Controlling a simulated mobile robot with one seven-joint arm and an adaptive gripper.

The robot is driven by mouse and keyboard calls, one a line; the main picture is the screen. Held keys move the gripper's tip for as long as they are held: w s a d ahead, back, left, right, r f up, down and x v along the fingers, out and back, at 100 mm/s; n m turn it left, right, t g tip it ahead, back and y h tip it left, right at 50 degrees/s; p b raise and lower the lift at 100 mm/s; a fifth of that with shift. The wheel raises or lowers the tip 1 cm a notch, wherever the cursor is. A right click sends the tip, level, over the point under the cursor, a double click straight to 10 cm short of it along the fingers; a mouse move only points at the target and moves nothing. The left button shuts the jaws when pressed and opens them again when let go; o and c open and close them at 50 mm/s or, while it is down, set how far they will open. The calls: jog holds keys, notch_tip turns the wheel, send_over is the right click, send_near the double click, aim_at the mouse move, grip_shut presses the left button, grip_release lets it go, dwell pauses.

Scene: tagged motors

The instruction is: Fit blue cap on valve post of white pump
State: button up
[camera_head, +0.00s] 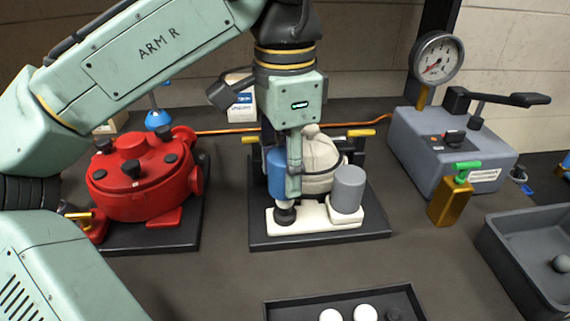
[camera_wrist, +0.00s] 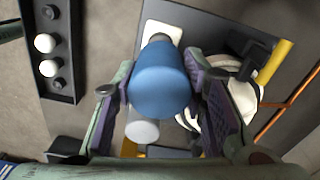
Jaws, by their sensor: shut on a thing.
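The blue cap (camera_head: 276,168) is held in my gripper (camera_head: 294,185), upright at the front left of the white pump (camera_head: 320,170). In the wrist view the blue cap (camera_wrist: 160,82) sits between the two purple-padded fingers of my gripper (camera_wrist: 158,108). A dark post (camera_head: 285,215) rises from the pump's white base (camera_head: 325,223) just under the cap. In the wrist view the cap hides most of this post. I cannot tell whether cap and post touch. A grey cylinder (camera_head: 348,188) stands on the base's right side.
A red pump (camera_head: 140,180) stands at left. A grey unit (camera_head: 445,150) with gauge (camera_head: 437,57) and lever is at right. A grey bin (camera_head: 520,260) lies at front right. A black tray (camera_head: 285,305) with white and dark knobs is in front. Bare bench separates pump and tray.

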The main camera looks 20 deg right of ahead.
aim_at(285, 198)
jog(key=shift+f+b, duration=1.25)
jog(key=shift+f, duration=1.9)
jog(key=o, duration=1.1)
jog(key=shift+r, duration=0.1)
notch_tip(285, 198, up, 6)
jog(key=p, duration=0.7)
notch_tip(285, 198, up, 12)
jog(key=shift+f, duration=0.1)
